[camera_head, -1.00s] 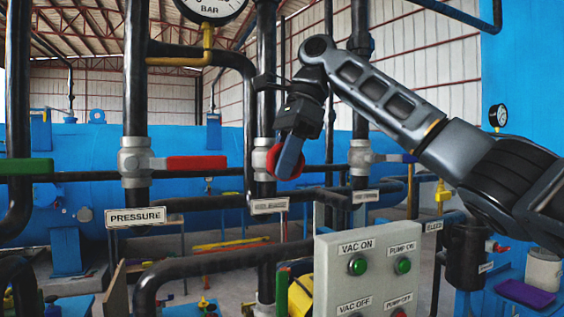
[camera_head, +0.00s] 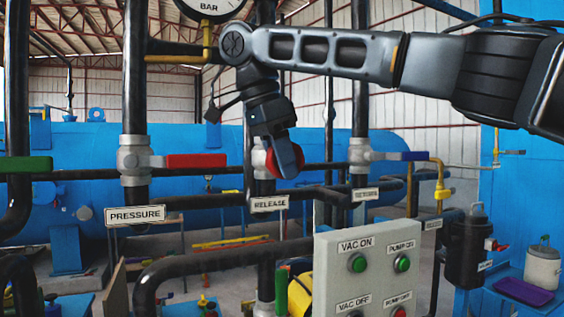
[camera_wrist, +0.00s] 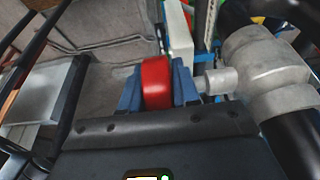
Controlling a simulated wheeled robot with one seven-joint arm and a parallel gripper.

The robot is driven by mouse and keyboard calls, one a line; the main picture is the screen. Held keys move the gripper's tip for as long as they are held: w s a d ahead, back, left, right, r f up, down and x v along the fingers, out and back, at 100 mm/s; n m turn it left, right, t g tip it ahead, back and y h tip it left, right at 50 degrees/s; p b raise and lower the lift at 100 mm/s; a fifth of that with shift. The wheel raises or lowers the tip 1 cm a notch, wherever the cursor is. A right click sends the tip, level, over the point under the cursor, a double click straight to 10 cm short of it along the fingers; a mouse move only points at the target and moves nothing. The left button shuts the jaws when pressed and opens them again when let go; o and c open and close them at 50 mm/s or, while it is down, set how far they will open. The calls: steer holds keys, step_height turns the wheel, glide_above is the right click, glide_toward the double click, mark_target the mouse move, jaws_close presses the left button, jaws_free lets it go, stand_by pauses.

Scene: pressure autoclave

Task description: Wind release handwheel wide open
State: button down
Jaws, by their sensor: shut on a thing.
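The red release handwheel (camera_head: 270,158) sits on the grey valve of the vertical black pipe above the RELEASE label (camera_head: 269,203). In the head view my gripper (camera_head: 287,162) covers much of it. In the wrist view the red wheel (camera_wrist: 156,82) lies between the two blue fingers of my gripper (camera_wrist: 158,88), which are shut on its rim. The grey valve body (camera_wrist: 262,72) and its stem are to the right of the wheel there. How far the valve is open cannot be told.
A red lever (camera_head: 195,161) on the PRESSURE pipe is left of my gripper, and a blue-handled valve (camera_head: 390,155) is to the right. A grey control box (camera_head: 330,250) with green and red buttons stands below right. A pressure gauge (camera_head: 212,6) hangs above.

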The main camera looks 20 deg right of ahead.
steer(key=shift+h, duration=1.2)
steer(key=c, duration=0.9)
jaws_free()
